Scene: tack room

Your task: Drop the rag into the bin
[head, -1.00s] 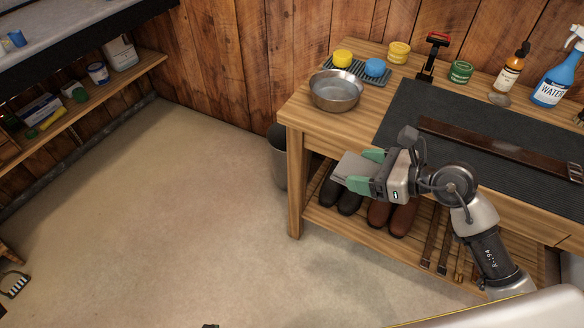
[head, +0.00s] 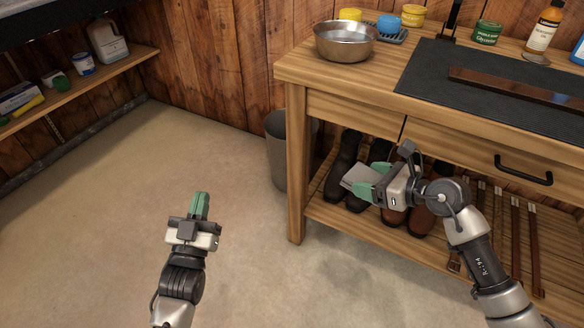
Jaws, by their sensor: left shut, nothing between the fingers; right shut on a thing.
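My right gripper (head: 366,184) is shut on the rag (head: 356,177), a small flat light-grey piece between its green fingertips. It holds the rag in the air in front of the workbench's lower shelf. The bin (head: 277,152) is a grey bucket on the floor behind the bench's front left leg, which hides part of it. The rag is to the right of the bin in the picture, apart from it. My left gripper (head: 201,205) is shut and empty above the floor, left of and below the bin in the picture.
The wooden workbench (head: 296,75) carries a metal bowl (head: 345,42), a dark mat (head: 425,75) and several tins and bottles. A wall shelf is at the left. The floor (head: 120,190) between is clear.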

